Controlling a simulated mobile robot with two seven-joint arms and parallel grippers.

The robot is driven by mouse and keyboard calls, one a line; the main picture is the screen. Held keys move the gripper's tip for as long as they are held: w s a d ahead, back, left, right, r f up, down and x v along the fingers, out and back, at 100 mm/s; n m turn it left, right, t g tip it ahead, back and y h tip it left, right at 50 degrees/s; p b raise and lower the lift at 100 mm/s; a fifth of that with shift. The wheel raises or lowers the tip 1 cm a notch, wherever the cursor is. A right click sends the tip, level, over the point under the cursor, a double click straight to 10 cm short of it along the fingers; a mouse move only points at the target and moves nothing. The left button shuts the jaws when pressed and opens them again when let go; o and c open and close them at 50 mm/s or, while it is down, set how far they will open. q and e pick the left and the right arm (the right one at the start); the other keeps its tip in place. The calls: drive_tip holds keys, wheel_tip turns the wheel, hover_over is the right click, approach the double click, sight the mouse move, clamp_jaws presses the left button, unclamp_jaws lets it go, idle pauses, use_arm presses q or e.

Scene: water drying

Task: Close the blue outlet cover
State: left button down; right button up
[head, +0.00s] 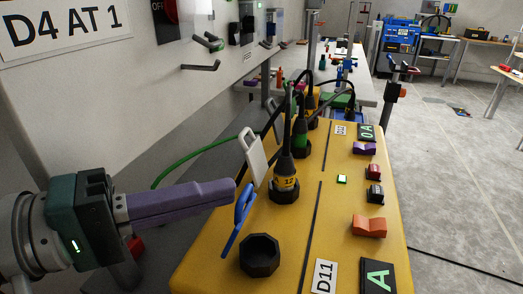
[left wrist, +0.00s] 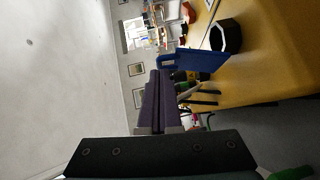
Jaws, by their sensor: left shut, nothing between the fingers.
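The blue outlet cover (head: 239,217) stands raised on the left edge of the yellow box, tilted up beside the black open outlet (head: 260,254). My left gripper (head: 232,190) comes in from the left with its purple fingers shut and empty. In the head view its tips are close to the left side of the cover; I cannot tell if they touch. The left wrist view shows the blue cover (left wrist: 192,62) just past the purple fingertips (left wrist: 156,76), with the black outlet (left wrist: 226,36) beyond it. My right gripper is not in view.
The yellow box (head: 345,232) carries a black plug (head: 285,165) in the outlet behind, a raised white cover (head: 252,156), and orange (head: 369,226), black and purple switches. A white panel with hooks (head: 201,66) stands at left. Open floor lies right.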

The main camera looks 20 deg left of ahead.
sight(237, 205)
use_arm(q)
drive_tip(key=d+m+y+p, duration=0.1)
drive_tip(key=p, duration=0.3)
drive_tip(key=d+r+m+g+y+p, duration=0.1)
drive_tip(key=d+p, duration=0.1)
drive_tip(key=p, duration=0.3)
drive_tip(key=shift+d+r+y, duration=0.1)
drive_tip(key=shift+y, duration=0.2)
drive_tip(key=d+y+p, duration=0.1)
drive_tip(key=f+m+y+p, duration=0.1)
drive_tip(key=p, duration=0.1)
drive_tip(key=d+m+g+p, duration=0.1)
drive_tip(key=shift+s+d+f+y+p, duration=0.15)
drive_tip(key=shift+d+f+y+p, duration=0.15)
drive_tip(key=shift+y+p, duration=0.1)
drive_tip(key=shift+d+f+m+y+p, duration=0.4)
drive_tip(key=shift+d+f+y+p, duration=0.05)
drive_tip(key=shift+d+y+p, duration=0.15)
drive_tip(key=shift+d+f+y, duration=0.2)
drive_tip(key=shift+f+y, duration=0.1)
drive_tip(key=shift+y, duration=0.1)
drive_tip(key=shift+d+f+m+y, duration=0.5)
drive_tip(key=shift+f+m+y, duration=0.2)
drive_tip(key=shift+f+y, duration=0.1)
drive_tip(key=shift+d+f, duration=0.2)
drive_tip(key=shift+f, duration=0.3)
